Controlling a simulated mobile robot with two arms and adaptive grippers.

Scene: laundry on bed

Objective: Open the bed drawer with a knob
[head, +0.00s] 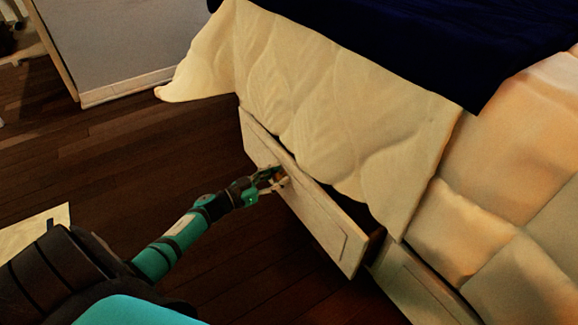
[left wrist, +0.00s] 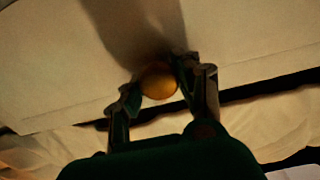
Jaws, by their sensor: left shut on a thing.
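The bed drawer (head: 328,229) is a pale panelled front low on the bed's side. It stands out from the bed frame, with a dark gap behind its top edge at the right end. My left gripper (head: 279,179) is at the drawer front. In the left wrist view its fingers (left wrist: 155,90) are on both sides of a round brass-coloured knob (left wrist: 159,81), shut on it. The drawer front also fills much of the left wrist view (left wrist: 235,40). In the head view the knob is mostly hidden by the fingers. My right gripper is not in view.
A cream quilt (head: 330,120) hangs over the bed's side, down to the drawer's top edge. A second drawer front (head: 415,285) is at the lower right. The dark wood floor (head: 150,150) before the drawer is clear. A pale sheet or rug (head: 35,230) lies at the left.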

